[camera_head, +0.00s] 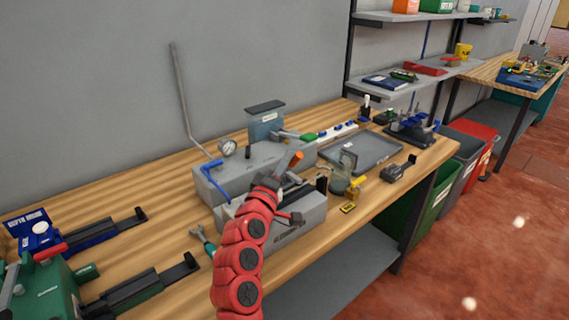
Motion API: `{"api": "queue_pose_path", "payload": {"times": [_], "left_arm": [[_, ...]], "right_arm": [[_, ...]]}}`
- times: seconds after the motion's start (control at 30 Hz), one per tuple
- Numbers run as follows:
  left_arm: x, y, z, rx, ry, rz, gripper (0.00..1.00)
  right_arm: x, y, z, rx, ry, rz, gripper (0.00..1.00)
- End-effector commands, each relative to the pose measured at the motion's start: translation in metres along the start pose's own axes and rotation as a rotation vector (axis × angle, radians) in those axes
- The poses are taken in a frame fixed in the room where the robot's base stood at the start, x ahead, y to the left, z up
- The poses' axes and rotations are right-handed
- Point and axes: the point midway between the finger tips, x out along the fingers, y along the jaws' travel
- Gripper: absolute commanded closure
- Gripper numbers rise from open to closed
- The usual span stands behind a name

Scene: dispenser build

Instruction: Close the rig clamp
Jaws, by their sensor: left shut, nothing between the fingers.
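The rig is a grey block (265,157) on the wooden bench, with a round gauge (227,147) and a blue bent pipe handle (210,172). A lever with an orange grip (297,158), apparently the rig clamp's handle, stands up and leans right at the rig's front. My left gripper (272,183) is at the end of my red arm, beside the lever's lower part. It is shut and empty; whether it touches the lever I cannot tell. My arm hides part of the lower grey block (306,212) in front. My right gripper is not in view.
A green-handled wrench (203,240) lies left of my arm. Black-ended slide rails (150,284) and a green machine (45,290) fill the left. The bench's front edge is close.

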Motion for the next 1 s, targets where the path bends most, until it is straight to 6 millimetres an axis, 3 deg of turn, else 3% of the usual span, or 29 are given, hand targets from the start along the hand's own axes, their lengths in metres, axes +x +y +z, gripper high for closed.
{"api": "queue_pose_path", "payload": {"times": [0.53, 0.8, 1.0], "left_arm": [[0.0, 0.002, 0.0, 0.006, 0.001, 0.005, 1.0], [0.005, 0.038, -0.011, 0.006, 0.001, 0.01, 1.0], [-0.028, 0.047, 0.002, 0.004, 0.0, 0.007, 1.0]], "right_arm": [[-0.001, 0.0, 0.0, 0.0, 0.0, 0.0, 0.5], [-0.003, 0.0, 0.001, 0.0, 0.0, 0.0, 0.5], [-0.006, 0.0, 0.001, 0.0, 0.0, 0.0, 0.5]]}}
